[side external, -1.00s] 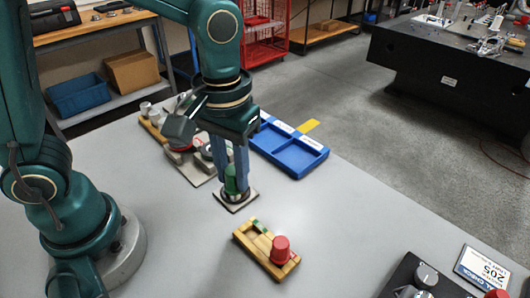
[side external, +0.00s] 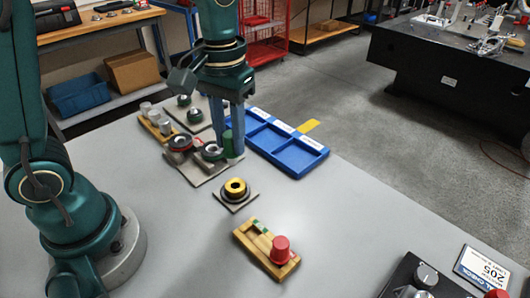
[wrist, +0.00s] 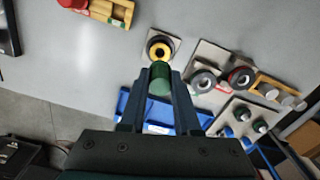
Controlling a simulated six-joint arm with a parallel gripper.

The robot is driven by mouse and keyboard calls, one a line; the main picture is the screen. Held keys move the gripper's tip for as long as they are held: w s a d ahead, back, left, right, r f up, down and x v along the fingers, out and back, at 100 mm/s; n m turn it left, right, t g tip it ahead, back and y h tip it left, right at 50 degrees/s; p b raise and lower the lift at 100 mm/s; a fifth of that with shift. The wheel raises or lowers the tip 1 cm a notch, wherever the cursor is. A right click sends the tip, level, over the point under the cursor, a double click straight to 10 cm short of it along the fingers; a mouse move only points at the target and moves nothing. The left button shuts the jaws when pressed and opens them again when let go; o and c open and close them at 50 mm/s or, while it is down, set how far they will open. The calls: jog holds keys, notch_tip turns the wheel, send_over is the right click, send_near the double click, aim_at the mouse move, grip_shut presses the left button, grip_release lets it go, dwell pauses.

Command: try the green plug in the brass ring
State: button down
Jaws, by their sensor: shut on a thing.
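My gripper (side external: 229,138) is shut on the green plug (side external: 228,149) and holds it upright. The plug also shows between the fingers in the wrist view (wrist: 160,80). The brass ring (side external: 236,187) lies on a small square plate on the table, its hole empty. In the side view the plug is behind the ring and clear of it. In the wrist view the ring (wrist: 160,47) shows just beyond the plug's end. The plug's height above the table is hard to tell.
A wooden holder (side external: 250,240) carries a red plug (side external: 281,248) in front. A plate with red and grey rings (side external: 181,143) stands close to my gripper's left. A blue compartment tray (side external: 297,158) lies behind right. Bare table is free to the right.

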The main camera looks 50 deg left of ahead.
aim_at(232, 163)
jog(key=shift+f, duration=2.6)
jog(key=shift+f, duration=0.45)
jog(key=shift+r, duration=0.1)
dwell(0.8)
jog(key=shift+r, duration=2.5)
